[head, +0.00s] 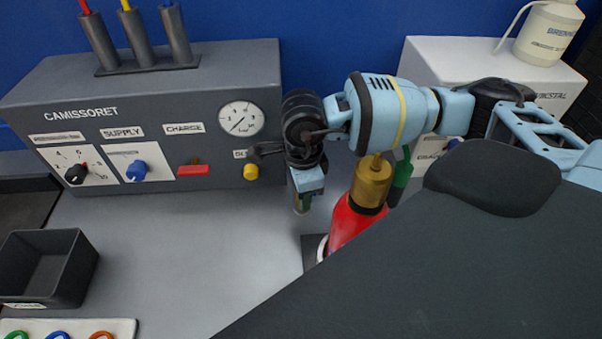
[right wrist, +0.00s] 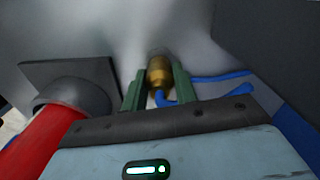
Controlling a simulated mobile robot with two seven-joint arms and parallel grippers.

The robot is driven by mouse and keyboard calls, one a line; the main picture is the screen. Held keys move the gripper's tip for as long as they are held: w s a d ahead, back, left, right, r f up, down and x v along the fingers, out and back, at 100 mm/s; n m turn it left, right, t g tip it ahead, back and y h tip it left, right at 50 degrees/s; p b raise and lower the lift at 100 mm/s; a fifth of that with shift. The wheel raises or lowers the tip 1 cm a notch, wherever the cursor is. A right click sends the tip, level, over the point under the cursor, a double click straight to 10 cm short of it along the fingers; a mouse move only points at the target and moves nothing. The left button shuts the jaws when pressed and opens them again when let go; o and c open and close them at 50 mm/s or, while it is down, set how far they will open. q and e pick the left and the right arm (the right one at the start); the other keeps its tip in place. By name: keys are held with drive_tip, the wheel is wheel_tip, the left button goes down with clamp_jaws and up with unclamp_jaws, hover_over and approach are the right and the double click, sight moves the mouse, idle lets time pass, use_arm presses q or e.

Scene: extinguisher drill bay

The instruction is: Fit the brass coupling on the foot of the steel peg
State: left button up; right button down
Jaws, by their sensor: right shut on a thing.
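My right gripper (head: 304,203) points down in front of the grey panel, left of the red extinguisher. In the right wrist view its two green fingers (right wrist: 158,88) are shut on the brass coupling (right wrist: 160,72), which sits between them. A blue hose (right wrist: 225,76) shows beside and below the coupling; I cannot tell whether it is joined to it. In the head view the coupling is mostly hidden by the fingers. I cannot make out the steel peg in either view. My left gripper is not in view.
The red extinguisher (head: 347,222) with a brass top (head: 371,181) stands close right of the gripper. The grey panel (head: 150,100), with gauge (head: 241,118) and knobs, stands behind. A dark bin (head: 82,277) is at left. The grey bench between is clear.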

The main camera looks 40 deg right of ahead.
drive_tip(key=shift+f, duration=0.2)
drive_tip(key=c, duration=1)
unclamp_jaws()
drive_tip(key=shift+r, duration=3.95)
